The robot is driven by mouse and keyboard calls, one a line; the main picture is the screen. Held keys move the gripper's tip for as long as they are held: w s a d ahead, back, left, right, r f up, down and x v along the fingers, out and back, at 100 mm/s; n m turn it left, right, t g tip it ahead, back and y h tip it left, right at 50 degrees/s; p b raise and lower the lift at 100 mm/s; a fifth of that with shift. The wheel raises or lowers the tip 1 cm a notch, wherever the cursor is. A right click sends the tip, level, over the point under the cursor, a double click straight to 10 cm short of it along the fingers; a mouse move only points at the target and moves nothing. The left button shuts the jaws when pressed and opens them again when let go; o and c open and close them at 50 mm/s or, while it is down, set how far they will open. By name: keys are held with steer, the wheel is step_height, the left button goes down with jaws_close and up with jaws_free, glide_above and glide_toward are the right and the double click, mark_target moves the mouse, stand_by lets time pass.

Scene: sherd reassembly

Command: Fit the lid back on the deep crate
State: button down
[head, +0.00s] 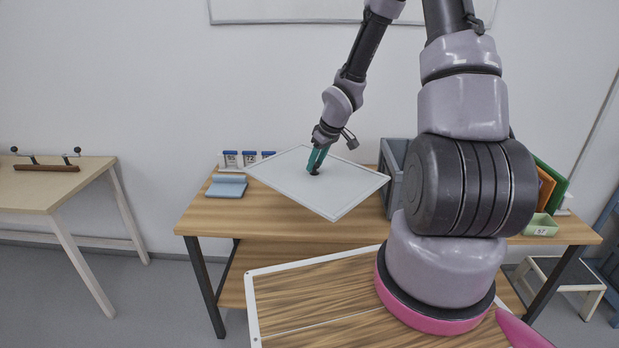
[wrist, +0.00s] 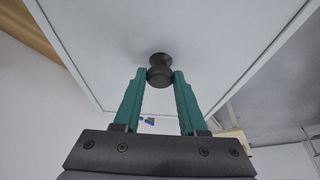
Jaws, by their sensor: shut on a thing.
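The lid (head: 290,178) is a flat, light grey panel with a raised rim, held in the air above the wooden table and tilted in the head view. Its dark round knob (wrist: 160,68) shows in the wrist view between the green fingers. My gripper (head: 315,168) is shut on the knob; it also shows in the wrist view (wrist: 160,80). A grey crate (head: 391,172) stands on the table to the right of the lid, partly hidden behind my arm and the lid's edge. I cannot see into it.
A blue pad-like object (head: 226,186) and numbered cards (head: 231,158) are at the table's left. A green tray (head: 541,225) marked 57 and upright coloured boards (head: 552,184) are at the right. Another table (head: 40,190) stands far left.

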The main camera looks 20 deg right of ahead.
steer(key=w+d+r+m+h, duration=0.2)
steer(key=d+r+m, duration=0.2)
steer(key=r+m, duration=0.2)
steer(key=shift+w, duration=0.4)
steer(key=shift+f, duration=0.1)
steer(key=shift+d, duration=0.2)
